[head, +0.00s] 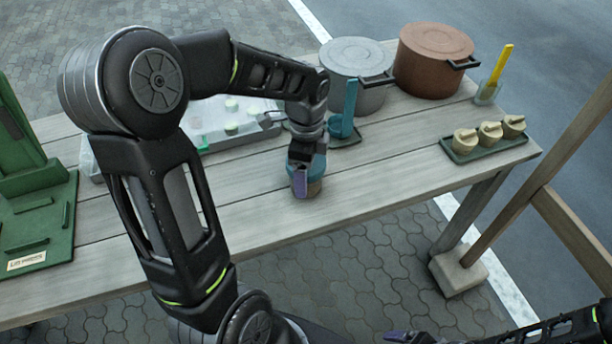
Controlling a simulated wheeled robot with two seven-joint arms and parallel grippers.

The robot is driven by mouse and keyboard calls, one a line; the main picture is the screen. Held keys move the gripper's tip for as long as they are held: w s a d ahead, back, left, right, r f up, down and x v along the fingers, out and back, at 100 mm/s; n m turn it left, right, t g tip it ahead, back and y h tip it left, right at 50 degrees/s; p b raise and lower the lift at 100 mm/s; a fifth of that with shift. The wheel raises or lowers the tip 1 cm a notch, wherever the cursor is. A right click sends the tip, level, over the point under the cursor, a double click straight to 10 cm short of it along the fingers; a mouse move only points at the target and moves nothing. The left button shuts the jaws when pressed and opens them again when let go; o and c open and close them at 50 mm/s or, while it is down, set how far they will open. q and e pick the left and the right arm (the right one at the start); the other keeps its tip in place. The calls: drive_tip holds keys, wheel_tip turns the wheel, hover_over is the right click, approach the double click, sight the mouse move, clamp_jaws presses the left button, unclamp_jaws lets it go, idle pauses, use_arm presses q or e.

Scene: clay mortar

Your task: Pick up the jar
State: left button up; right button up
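A small jar (317,175) with a teal upper part and a tan lower part stands on the wooden table (390,165) near its front edge. My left gripper (304,178) points down right at the jar. One purple fingertip shows on the near left side of the jar and covers part of it. The other finger is hidden, so I cannot tell whether the fingers press on the jar. My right gripper (400,337) is at the bottom edge, below the table and far from the jar, mostly cut off.
Behind the jar are a teal upright holder (344,112) and a pale tray (235,135) with small pieces. A grey pot (357,70) and a brown pot (433,60) stand at the back. A green tray (490,147) with lidded jars is right. A green stand (30,170) is left.

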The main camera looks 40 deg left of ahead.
use_arm(q)
drive_tip(key=shift+r, duration=0.15)
wheel_tip(320, 180, up, 10)
drive_tip(key=shift+f, duration=0.1)
idle(0.3)
idle(0.5)
